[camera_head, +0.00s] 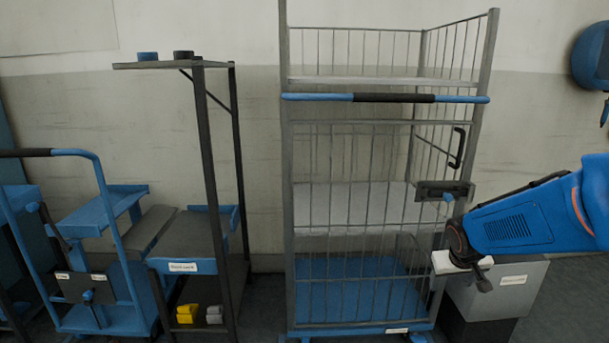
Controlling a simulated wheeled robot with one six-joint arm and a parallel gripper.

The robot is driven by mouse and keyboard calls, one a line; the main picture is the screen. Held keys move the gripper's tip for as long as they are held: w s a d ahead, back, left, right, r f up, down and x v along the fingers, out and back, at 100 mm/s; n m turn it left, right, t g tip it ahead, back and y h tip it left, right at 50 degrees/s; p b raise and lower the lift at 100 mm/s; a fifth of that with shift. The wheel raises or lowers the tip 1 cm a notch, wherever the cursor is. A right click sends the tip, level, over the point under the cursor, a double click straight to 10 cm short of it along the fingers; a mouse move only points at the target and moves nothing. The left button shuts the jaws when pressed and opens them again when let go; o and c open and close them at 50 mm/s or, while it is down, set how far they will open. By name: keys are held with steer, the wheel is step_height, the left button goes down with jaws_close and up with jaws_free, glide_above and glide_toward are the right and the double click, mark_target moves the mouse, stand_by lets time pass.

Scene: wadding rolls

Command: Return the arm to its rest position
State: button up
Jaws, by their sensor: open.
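My blue arm (520,219) reaches in from the right edge, pointing left. My gripper (468,270) is at its end, in front of the lower right corner of the wire cage trolley (289,200). It is small in the picture, with a pale block and a dark finger-like part showing. I see nothing clearly held in it. It hangs just below the grey latch plate (432,191) of the cage and over the upper left part of a grey box (505,290). I cannot tell whether it touches either.
The cage has a blue and black handle bar (385,98) and a blue base. Left of it stand a dark shelf rack (206,150) and a blue cart (100,212). Yellow (187,313) and grey (214,314) pieces lie low in the rack. A blue round object (592,58) hangs upper right.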

steer(key=s+a+r+y, duration=0.1)
steer(key=s+a+r, duration=0.1)
steer(key=s, duration=0.6)
steer(key=s+a+r, duration=0.2)
steer(key=s+a, duration=0.3)
steer(key=s, duration=0.4)
steer(key=s+a+r+y, duration=0.1)
steer(key=s+a, duration=0.3)
steer(key=s, duration=0.5)
steer(key=shift+s+r+n+y, duration=0.15)
steer(key=shift+r+n+y, duration=0.2)
steer(key=shift+r, duration=0.55)
